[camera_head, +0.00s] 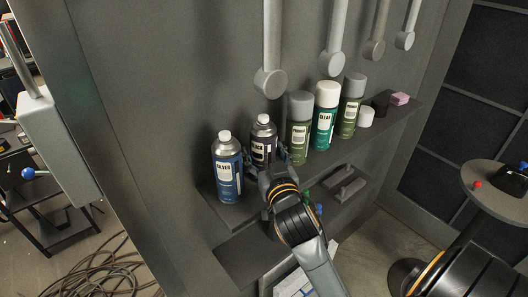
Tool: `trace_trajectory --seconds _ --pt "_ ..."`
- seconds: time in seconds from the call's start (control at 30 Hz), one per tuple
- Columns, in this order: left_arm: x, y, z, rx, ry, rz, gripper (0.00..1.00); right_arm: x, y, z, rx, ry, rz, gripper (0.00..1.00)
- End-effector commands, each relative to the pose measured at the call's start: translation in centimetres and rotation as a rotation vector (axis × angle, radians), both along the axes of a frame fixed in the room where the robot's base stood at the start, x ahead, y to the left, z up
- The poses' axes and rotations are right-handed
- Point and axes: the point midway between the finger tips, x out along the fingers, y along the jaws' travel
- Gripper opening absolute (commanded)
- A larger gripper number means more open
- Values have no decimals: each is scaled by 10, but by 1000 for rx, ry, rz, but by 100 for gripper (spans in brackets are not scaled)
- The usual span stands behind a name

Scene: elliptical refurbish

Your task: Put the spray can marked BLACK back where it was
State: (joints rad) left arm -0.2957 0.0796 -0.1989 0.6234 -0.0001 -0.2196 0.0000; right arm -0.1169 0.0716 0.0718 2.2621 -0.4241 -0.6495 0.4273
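The spray can marked BLACK (263,142) is dark with a pale label and a grey top. It stands upright at the shelf (240,213), between the blue SILVER can (227,165) on its left and a green PRIMER can (299,129) on its right. My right gripper (266,163) reaches it from the front, with a finger at each side of its lower part. Whether the fingers press on it or stand slightly apart is unclear. The can's base is hidden behind the gripper. My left gripper is out of view.
A teal CLEAR can (324,116), another green can (348,105), a white cap (366,117) and a pink block (400,99) stand farther right on the shelf. Grey rods (270,82) with round ends hang above. A lower shelf (240,258) juts out below.

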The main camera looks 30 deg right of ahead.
Motion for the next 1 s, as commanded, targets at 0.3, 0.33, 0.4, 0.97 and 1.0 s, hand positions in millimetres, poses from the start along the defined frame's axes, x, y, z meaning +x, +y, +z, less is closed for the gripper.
trace_trajectory --seconds 0.3,0.33,0.4,0.97,1.0 --pt "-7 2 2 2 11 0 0 0 0 4 -1 -1 0 70" --pt "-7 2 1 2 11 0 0 -2 1 3 0 1 0 70" --pt "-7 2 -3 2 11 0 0 -9 3 1 1 1 1 70" --pt "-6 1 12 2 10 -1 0 -101 32 6 5 5 -2 70" --pt "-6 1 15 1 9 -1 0 -104 34 6 3 4 -2 70"
